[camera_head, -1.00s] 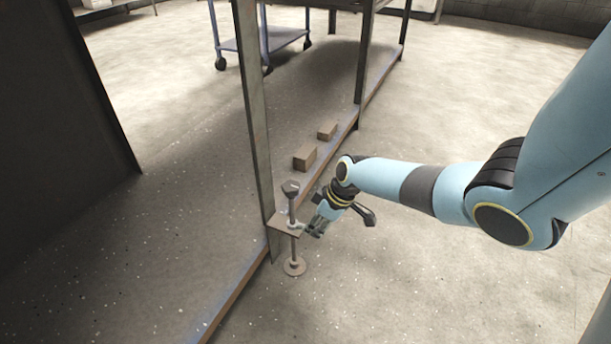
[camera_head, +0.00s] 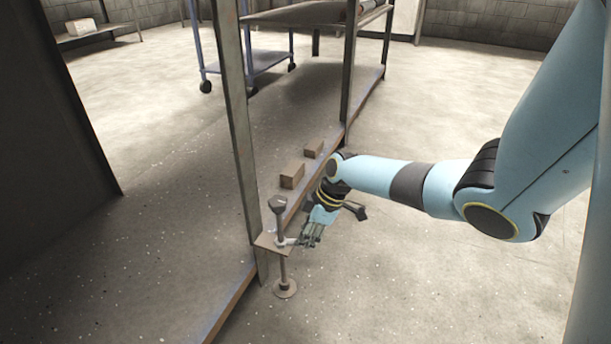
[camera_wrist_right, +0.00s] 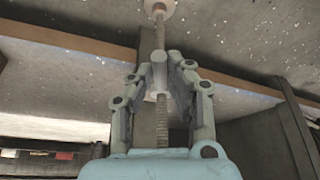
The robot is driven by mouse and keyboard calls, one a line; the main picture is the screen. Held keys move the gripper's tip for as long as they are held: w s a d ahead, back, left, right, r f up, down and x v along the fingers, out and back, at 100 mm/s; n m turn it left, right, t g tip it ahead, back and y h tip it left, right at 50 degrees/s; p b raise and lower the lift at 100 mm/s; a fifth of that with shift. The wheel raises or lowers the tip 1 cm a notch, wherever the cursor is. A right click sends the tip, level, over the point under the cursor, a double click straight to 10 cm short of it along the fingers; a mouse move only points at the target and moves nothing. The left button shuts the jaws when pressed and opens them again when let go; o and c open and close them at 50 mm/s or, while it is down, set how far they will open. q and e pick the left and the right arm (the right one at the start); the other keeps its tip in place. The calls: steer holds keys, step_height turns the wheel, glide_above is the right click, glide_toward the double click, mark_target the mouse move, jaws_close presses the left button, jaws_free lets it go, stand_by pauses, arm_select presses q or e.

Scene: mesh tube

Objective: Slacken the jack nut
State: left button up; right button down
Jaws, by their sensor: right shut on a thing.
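The jack (camera_head: 282,262) stands upright at the shelf's corner post, with a threaded rod, a knob at its top and a round foot (camera_head: 285,288) on the floor. The pale jack nut (camera_head: 283,242) sits on the rod at the bracket plate (camera_head: 268,245), its short arm pointing right. My right gripper (camera_head: 302,240) is at that arm, shut on the nut. In the right wrist view, the gripper fingers (camera_wrist_right: 160,80) stand on both sides of the pale nut piece (camera_wrist_right: 158,72), and the threaded rod (camera_wrist_right: 162,118) shows behind. The exact contact is hard to see. My left gripper is out of view.
The shelf's corner post (camera_head: 240,150) rises right beside the jack. Two small brown blocks (camera_head: 292,175) lie on the lower shelf near its edge. A blue trolley (camera_head: 245,65) stands behind. The floor (camera_head: 400,290) to the right is clear.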

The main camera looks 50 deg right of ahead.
steer(key=c, duration=1.3)
jaws_free()
steer(key=shift+r, duration=0.1)
steer(key=v, duration=1.1)
steer(key=shift+s+d+r, duration=0.15)
steer(key=shift+s+r, duration=0.05)
steer(key=shift+r, duration=0.1)
